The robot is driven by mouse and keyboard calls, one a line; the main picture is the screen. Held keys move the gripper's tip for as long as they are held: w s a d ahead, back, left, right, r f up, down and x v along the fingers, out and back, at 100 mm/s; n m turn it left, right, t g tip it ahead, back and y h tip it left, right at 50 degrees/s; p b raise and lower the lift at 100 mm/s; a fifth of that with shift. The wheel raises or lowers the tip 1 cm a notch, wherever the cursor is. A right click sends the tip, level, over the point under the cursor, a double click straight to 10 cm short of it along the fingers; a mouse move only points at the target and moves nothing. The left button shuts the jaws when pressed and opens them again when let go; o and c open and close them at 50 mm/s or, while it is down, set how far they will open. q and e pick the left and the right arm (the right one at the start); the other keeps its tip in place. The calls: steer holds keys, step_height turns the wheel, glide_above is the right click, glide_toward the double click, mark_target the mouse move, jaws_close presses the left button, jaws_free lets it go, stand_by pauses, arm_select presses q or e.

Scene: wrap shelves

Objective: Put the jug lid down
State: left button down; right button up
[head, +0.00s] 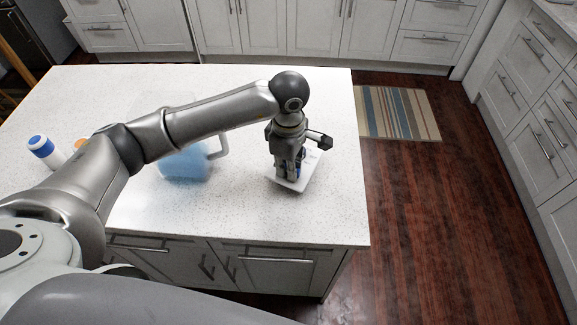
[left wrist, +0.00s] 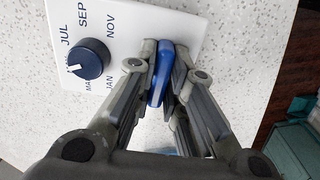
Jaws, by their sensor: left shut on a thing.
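The jug lid (head: 313,162) is a white plate with a blue month dial, seen close in the left wrist view (left wrist: 120,15). My left gripper (head: 290,176) points down over it, above the right part of the counter. Its fingers (left wrist: 160,75) are shut on an upright blue piece that appears to be part of the lid. I cannot tell whether the lid touches the counter. The jug (head: 183,165), clear with blue contents and a white handle, stands left of the lid, partly hidden behind my arm. My right gripper is not in view.
The speckled white counter (head: 240,215) is clear around the lid; its right edge is close by. A white bottle with a blue cap (head: 42,148) stands at the far left, beside an orange-topped item (head: 80,144). A striped rug (head: 397,113) lies on the floor.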

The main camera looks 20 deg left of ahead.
arm_select(q)
steer(key=shift+f+p, duration=0.35)
steer(key=shift+f, duration=0.7)
steer(key=c, duration=1.9)
jaws_free()
steer(key=shift+b, duration=0.3)
steer(key=shift+c, duration=0.2)
steer(key=o, duration=0.5)
steer(key=shift+c, duration=0.2)
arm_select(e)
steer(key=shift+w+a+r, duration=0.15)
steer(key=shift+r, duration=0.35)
arm_select(q)
steer(key=shift+r, duration=0.1)
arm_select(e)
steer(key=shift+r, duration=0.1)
arm_select(q)
steer(key=shift+r+p, duration=0.2)
steer(key=shift+p, duration=0.15)
step_height(320, 180, up, 10)
steer(key=b, duration=0.4)
steer(key=shift+r, duration=0.85)
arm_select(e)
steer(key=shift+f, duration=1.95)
